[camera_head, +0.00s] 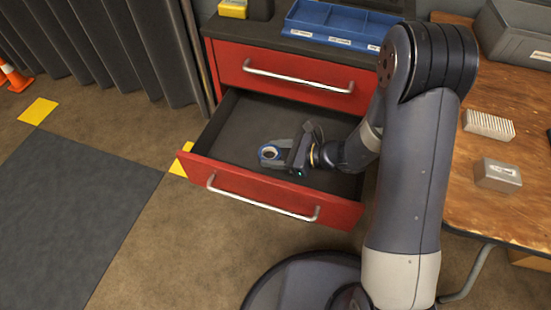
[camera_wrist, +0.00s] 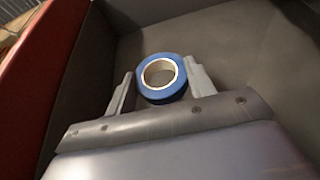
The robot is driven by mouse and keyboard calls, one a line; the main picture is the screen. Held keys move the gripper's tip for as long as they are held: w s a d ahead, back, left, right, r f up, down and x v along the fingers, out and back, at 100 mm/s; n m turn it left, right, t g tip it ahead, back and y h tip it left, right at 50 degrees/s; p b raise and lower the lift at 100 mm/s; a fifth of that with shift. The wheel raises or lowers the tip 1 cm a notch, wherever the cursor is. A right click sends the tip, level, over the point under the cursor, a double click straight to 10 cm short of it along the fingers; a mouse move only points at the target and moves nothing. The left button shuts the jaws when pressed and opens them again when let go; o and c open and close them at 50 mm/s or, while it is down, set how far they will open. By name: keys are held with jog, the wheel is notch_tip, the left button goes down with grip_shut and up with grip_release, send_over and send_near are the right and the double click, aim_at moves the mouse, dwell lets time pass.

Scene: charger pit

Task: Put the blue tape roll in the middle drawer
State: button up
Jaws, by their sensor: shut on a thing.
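The blue tape roll (camera_head: 269,152) is between the fingertips of my gripper (camera_head: 272,153), over the inside of the open middle drawer (camera_head: 245,191). In the wrist view the blue tape roll (camera_wrist: 160,98) shows its pale inner core, with one grey finger of my gripper (camera_wrist: 161,92) on each side of it. My gripper is shut on the roll. The drawer is red with a dark floor and a silver handle, and it is pulled well out. I cannot tell whether the roll touches the drawer floor.
A shut red drawer (camera_head: 290,78) is above the open one. A blue divided tray (camera_head: 335,22) and a yellow box (camera_head: 233,9) sit on the cabinet top. A wooden table (camera_head: 515,215) at the right holds a small grey box (camera_head: 497,175). The drawer's left part is empty.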

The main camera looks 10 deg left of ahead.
jog(key=shift+f, duration=1)
jog(key=shift+f, duration=0.1)
jog(key=shift+f+b, duration=0.55)
jog(key=shift+b, duration=0.3)
jog(key=o, duration=0.9)
jog(key=shift+o, duration=0.2)
jog(key=shift+r, duration=0.1)
jog(key=shift+r+p, duration=0.9)
jog(key=shift+p, duration=0.1)
jog(key=v, duration=0.2)
jog(key=p+v, duration=0.1)
jog(key=v, duration=0.4)
jog(key=shift+d+f, duration=0.25)
